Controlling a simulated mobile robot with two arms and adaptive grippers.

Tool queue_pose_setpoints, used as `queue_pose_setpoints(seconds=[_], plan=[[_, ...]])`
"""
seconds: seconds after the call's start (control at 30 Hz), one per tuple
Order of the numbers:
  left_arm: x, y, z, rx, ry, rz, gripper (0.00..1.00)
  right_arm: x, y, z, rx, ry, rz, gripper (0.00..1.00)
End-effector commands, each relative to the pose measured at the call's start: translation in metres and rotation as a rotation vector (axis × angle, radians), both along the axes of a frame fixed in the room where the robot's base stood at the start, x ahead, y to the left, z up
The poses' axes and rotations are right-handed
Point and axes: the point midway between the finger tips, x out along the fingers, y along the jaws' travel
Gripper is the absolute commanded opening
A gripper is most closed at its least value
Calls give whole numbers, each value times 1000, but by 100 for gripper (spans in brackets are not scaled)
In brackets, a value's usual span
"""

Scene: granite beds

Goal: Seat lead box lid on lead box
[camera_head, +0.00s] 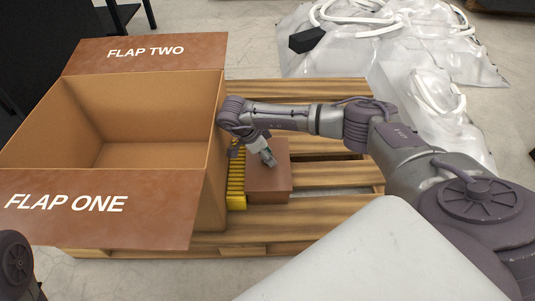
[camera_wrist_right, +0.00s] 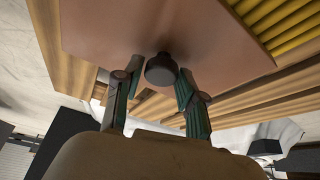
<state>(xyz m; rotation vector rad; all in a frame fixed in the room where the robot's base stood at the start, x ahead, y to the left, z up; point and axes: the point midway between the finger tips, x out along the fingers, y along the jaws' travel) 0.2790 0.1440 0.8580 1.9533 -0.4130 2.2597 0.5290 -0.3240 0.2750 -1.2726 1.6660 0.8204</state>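The brown lead box (camera_head: 268,198) stands on the wooden pallet, right of the large carton. A flat brown lid (camera_head: 272,180) with a dark round knob (camera_wrist_right: 161,70) covers its top; I cannot tell whether it sits fully flush. My right gripper (camera_head: 268,157) reaches down over the lid from above. In the right wrist view its two fingers (camera_wrist_right: 158,85) stand apart on either side of the knob, with small gaps showing. My left gripper is out of view; only a bit of my left arm shows at the lower left.
The open carton (camera_head: 215,150), with flaps marked FLAP ONE (camera_head: 150,205) and FLAP TWO (camera_head: 190,52), stands close on the left. A yellow ribbed object (camera_head: 236,188) lies between carton and lead box. Bare pallet slats (camera_head: 335,174) lie right. Clear plastic bags (camera_head: 310,60) lie behind.

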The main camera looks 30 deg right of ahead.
Motion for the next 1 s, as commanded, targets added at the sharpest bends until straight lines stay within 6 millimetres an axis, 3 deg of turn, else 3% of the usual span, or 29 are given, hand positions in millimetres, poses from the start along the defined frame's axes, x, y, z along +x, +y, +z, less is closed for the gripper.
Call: queue_pose_setpoints(seconds=[0.1, 0.47, 0.8, 1.0], plan=[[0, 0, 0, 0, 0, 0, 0, 0, 0, 0, 0, 0, 0, 61], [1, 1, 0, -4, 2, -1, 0, 1, 0, 6, 0, -1, 0, 61], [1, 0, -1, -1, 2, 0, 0, 1, 0, 67, 1, -4, 1, 61], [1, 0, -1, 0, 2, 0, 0, 0, 0, 93, 0, -1, 0, 61]])
